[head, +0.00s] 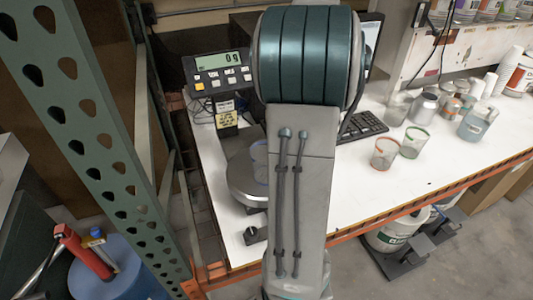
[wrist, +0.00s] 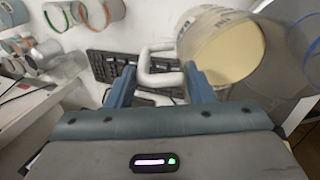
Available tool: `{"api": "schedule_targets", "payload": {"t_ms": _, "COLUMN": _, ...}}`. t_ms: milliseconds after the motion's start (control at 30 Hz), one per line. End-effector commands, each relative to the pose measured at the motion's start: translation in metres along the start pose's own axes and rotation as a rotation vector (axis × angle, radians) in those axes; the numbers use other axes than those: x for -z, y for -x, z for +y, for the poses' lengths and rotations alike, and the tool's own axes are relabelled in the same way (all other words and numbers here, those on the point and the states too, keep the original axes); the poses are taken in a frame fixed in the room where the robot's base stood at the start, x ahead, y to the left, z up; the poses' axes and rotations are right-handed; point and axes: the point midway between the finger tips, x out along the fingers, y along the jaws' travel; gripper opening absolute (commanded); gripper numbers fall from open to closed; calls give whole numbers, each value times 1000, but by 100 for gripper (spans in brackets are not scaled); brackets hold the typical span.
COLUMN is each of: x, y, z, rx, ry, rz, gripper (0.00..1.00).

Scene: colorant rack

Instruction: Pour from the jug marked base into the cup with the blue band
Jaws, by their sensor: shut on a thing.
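My gripper (wrist: 161,72) is shut on the white handle of the jug (wrist: 200,38). The jug is translucent, holds cream-coloured liquid and has dark print on its side, too partial to read. The arm hides the jug and gripper in the head view. A clear cup with a blue band (wrist: 312,50) shows at the right edge of the wrist view, close beside the jug. In the head view a clear bluish cup (head: 259,160), partly behind my arm, stands on the round scale plate (head: 240,185). No stream of liquid is visible.
The scale display (head: 217,72) reads 0 g. Cups with red (head: 385,153) and green (head: 413,143) bands stand right of my arm. A keyboard (head: 361,126) lies behind. Several containers crowd the back right. A green perforated upright (head: 85,120) stands at left. The front right bench is clear.

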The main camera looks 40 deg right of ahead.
Motion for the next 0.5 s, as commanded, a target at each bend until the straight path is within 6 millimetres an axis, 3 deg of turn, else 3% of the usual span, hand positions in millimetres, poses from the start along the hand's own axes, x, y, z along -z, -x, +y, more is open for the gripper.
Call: {"api": "schedule_targets", "payload": {"t_ms": 500, "x": -1, "y": 29, "z": -34, "rx": -259, "ry": 5, "rz": 11, "gripper": 0}}
